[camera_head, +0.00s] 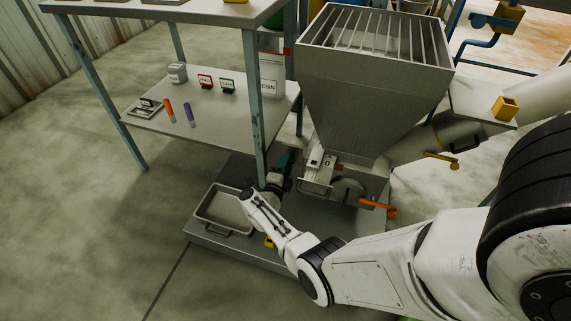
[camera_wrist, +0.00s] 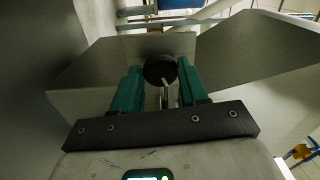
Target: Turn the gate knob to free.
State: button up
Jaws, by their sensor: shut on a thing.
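The gate knob (camera_wrist: 160,70) is a round black knob with a pale pointer line, seen in the wrist view. The line points down and slightly right in that view. My gripper (camera_wrist: 161,88) has its two teal fingers on either side of the knob and is shut on it. In the head view my gripper (camera_head: 286,161) is low at the left of the hopper's outlet, and the knob cannot be made out there. A grey metal housing (camera_wrist: 112,62) lies behind the knob. No free or locked marking is readable.
The grey hopper (camera_head: 345,90) with a grate on top stands above the outlet. An orange handle (camera_head: 376,205) is at its lower right. A shelf table (camera_head: 215,115) is on the left, one leg close to my gripper. A tray (camera_head: 207,229) sits below on the platform.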

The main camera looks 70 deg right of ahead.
jog(key=n, duration=0.4)
jog(key=n+p, duration=0.1)
jog(key=n, duration=0.7)
jog(key=shift+f, duration=0.25)
dwell(0.5)
jog(key=o, duration=1.1)
jog(key=shift+s, duration=0.1)
jog(key=shift+c, duration=0.2)
jog(key=a+p, duration=0.4)
jog(key=a, duration=0.6)
jog(key=shift+s+a, duration=0.35)
jog(key=shift+s, duration=0.05)
